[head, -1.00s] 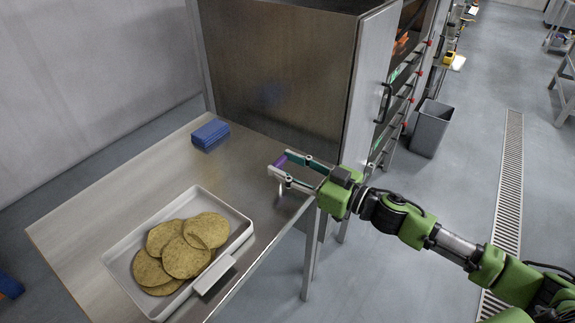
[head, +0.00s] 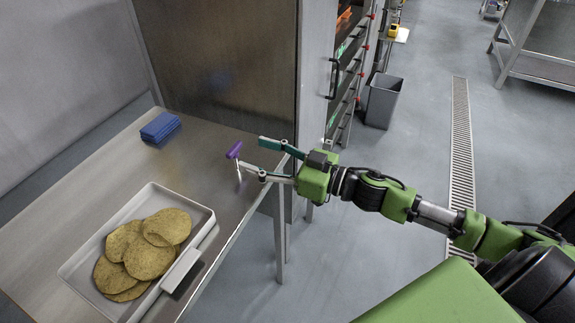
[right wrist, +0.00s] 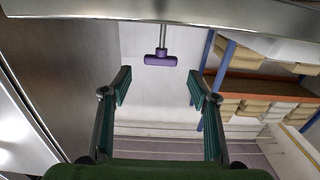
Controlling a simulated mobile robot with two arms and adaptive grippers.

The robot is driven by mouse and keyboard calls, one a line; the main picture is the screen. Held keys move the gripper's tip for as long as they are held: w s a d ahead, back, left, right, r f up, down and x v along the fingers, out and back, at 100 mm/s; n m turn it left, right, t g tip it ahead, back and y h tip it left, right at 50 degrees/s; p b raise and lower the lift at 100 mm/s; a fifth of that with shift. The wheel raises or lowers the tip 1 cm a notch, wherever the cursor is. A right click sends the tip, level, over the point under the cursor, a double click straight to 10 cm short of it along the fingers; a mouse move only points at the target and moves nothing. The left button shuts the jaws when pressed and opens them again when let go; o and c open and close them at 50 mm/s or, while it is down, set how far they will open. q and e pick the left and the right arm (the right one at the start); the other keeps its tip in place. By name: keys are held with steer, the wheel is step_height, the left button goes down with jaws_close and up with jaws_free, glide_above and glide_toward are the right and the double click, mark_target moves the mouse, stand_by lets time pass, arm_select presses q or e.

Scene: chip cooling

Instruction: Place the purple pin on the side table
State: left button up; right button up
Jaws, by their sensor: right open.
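The purple pin (head: 234,150), a purple crossbar handle on a thin silver shaft, stands upright at the right edge of the metal side table (head: 205,153). My right gripper (head: 252,154) is open and empty, just right of the pin and apart from it. In the right wrist view the purple handle (right wrist: 160,59) shows beyond and between the two open fingers (right wrist: 160,87), with its shaft running up to the table edge (right wrist: 150,15). My left gripper is not in view.
A white tray (head: 80,268) with several round tortilla-like chips lies on the table, left of the pin. Blue blocks (head: 160,127) lie at the back. A large steel cabinet (head: 215,70) stands behind. A grey bin (head: 382,100) and open floor are to the right.

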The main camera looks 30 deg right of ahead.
steer(key=v, duration=0.7)
steer(key=shift+s+d+b, duration=0.15)
steer(key=shift+s+b, duration=0.05)
steer(key=shift+b, duration=0.1)
